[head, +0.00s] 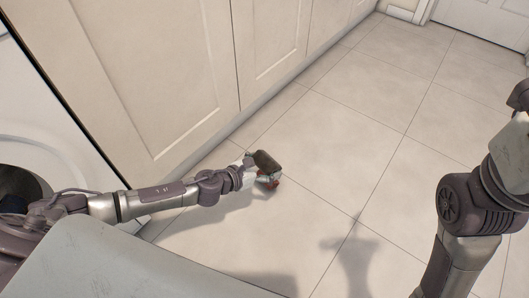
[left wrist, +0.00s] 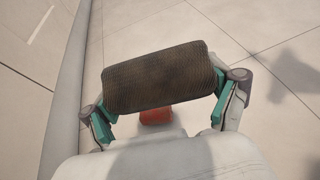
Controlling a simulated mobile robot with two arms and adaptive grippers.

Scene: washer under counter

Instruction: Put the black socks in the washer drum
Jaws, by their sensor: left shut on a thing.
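A dark, brownish-black rolled sock bundle (left wrist: 160,77) lies across the fingers of my left gripper (left wrist: 160,112) in the left wrist view. The gripper is shut on it, one teal-padded finger at each end. In the head view the same bundle (head: 267,161) shows small at the end of my left arm, with the left gripper (head: 262,174) low over the floor near the cabinets. The washer (head: 45,120) is at the far left edge. Its dark round opening (head: 22,185) is partly hidden by my left arm. My right gripper is not seen; only part of the right arm shows.
Cream cabinet doors (head: 165,70) run along the left and back, beside the washer. The tiled floor (head: 350,130) is clear in the middle. A white door (head: 485,20) stands at the far right back.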

